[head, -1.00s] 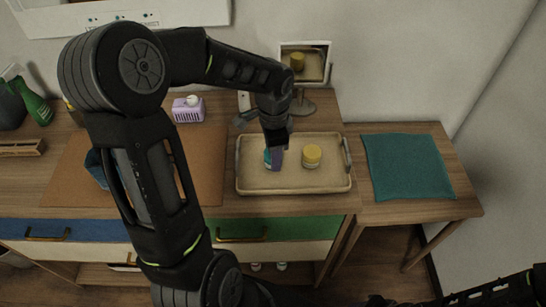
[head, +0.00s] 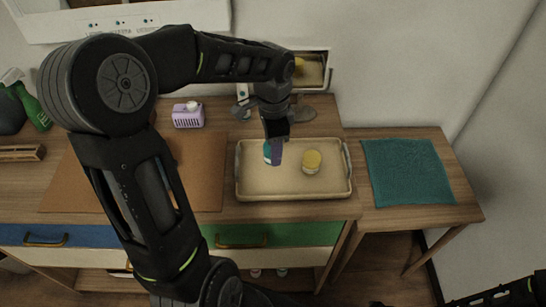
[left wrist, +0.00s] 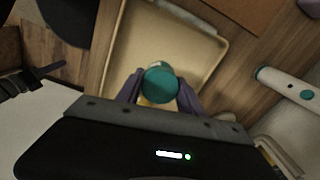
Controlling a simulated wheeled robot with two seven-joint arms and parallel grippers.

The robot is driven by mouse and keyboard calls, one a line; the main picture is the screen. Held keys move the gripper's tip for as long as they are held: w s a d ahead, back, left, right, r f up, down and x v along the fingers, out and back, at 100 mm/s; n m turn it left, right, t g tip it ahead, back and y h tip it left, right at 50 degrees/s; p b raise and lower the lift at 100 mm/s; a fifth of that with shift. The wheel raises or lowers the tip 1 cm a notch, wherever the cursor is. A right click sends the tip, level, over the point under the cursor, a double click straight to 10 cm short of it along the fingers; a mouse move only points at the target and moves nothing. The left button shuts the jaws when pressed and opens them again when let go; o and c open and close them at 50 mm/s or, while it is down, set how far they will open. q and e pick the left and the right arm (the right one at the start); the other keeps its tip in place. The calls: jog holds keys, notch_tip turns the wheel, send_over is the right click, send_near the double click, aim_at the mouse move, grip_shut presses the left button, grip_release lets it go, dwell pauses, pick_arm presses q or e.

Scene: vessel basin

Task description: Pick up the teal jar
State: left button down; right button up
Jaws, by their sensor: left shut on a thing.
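The teal jar (left wrist: 161,84) shows its round teal lid between my gripper's fingers in the left wrist view. In the head view the teal jar (head: 267,153) is mostly hidden by my left gripper (head: 275,152), which is shut on it over the left half of the tray. The gripper (left wrist: 160,95) has a purple finger on each side of the jar. I cannot tell whether the jar's base touches the tray. My right gripper is not in view; only a dark part of my right arm shows at the lower right.
A purple tissue box (head: 188,115) is at the back left. A teal cloth (head: 408,170) lies on the right table.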

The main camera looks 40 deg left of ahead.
pick_arm(q)
notch_tip(320, 180, up, 5)
jog(key=shift+r, duration=0.2)
